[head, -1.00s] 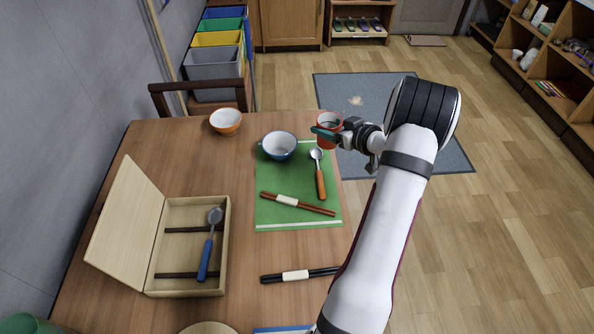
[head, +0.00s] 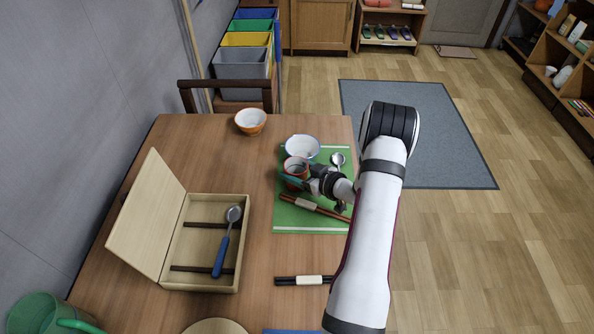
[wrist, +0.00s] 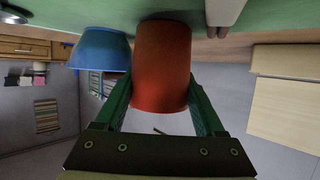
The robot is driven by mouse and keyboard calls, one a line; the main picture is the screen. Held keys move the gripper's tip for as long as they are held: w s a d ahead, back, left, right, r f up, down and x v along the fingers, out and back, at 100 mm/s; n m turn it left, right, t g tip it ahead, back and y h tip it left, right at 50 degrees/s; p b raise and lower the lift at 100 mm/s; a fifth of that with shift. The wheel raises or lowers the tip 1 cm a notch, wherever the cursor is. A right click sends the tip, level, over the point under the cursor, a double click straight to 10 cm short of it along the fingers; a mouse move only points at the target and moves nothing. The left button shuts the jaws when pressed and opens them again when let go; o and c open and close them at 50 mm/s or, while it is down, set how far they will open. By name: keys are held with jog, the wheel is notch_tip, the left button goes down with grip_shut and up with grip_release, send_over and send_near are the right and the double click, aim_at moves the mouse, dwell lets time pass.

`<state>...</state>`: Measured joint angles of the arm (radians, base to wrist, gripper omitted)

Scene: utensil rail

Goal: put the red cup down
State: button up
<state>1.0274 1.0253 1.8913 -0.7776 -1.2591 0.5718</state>
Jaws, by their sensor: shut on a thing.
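The red cup (head: 297,164) is held upright over or on the green mat (head: 290,222), in front of the blue bowl (head: 303,148). My gripper (head: 295,179) comes from the right and is shut on the cup. In the wrist view, the green fingers of my gripper (wrist: 160,108) clasp both sides of the red cup (wrist: 161,62). That view is upside down, with the mat at the top and the blue bowl (wrist: 98,50) beside the cup. I cannot tell whether the cup touches the mat.
Brown chopsticks (head: 310,206) lie on the mat just in front of my gripper. A spoon (head: 338,159) lies behind it, its handle mostly hidden. An open wooden box (head: 243,250) stands at left. An orange bowl (head: 250,121) stands at the back. The table between box and mat is clear.

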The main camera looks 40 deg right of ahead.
jog(key=shift+f, duration=0.25)
jog(key=o, duration=1.1)
jog(key=shift+c, duration=0.2)
